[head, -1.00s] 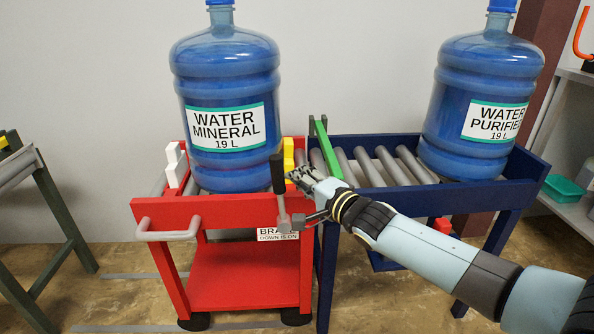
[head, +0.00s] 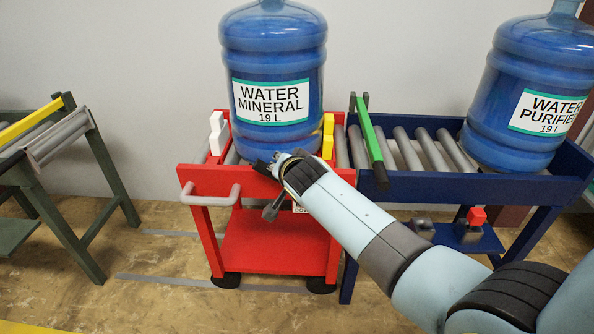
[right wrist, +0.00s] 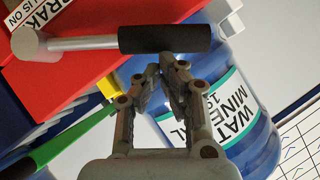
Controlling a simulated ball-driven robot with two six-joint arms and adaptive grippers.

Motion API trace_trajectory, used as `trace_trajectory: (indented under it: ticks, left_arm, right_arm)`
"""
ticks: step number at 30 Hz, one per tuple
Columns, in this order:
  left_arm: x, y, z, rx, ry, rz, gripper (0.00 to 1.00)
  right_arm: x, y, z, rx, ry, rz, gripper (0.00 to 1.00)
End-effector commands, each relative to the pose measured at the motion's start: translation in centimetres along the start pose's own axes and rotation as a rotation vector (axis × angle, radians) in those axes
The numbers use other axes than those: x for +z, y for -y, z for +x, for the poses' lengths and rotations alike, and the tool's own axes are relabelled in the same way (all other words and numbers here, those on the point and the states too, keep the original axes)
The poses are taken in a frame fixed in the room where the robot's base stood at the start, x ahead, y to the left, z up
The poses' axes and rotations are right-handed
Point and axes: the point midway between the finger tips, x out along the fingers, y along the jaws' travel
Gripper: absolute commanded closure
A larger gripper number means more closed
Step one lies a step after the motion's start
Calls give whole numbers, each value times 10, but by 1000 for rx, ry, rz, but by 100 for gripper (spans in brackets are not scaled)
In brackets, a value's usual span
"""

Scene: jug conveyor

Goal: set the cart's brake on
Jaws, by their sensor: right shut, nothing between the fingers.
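The red cart (head: 265,256) stands against the blue roller conveyor (head: 420,190), with a water jug (head: 272,60) on it. The brake lever has a black grip (right wrist: 165,38) on a pale rod (right wrist: 82,43), joined to a round pivot on the cart's red front. In the right wrist view the lever points towards the jug's side, so it stands about upright. In the head view my arm hides most of it. My right gripper (right wrist: 163,66) is shut and empty, its fingertips right beside the black grip; I cannot tell whether they touch. My left gripper is out of view.
The cart's grey handle (head: 210,194) sticks out at its front left. A green bar (head: 371,138) lies by the conveyor's near end, with a second jug (head: 530,95) on its rollers. Another roller stand (head: 60,150) is at left; floor between it and the cart is clear.

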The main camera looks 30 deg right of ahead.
Motion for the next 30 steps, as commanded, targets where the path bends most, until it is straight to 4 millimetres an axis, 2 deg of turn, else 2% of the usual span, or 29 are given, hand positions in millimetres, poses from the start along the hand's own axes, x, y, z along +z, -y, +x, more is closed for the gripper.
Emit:
trace_trajectory:
  ticks: [1, 3, 12, 19, 30]
  left_arm:
    - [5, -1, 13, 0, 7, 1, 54]
    - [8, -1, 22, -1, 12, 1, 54]
    - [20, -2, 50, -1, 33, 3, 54]
    - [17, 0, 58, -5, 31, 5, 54]
    - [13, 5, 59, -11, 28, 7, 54]
  right_arm:
    - [11, -1, 6, 21, 3, -28, 100]
    - [17, 1, 11, 44, 2, -62, 100]
    - [36, 6, 24, 51, 0, -74, 100]
    - [42, 8, 28, 50, 0, -73, 100]
    - [42, 9, 28, 50, 0, -72, 100]
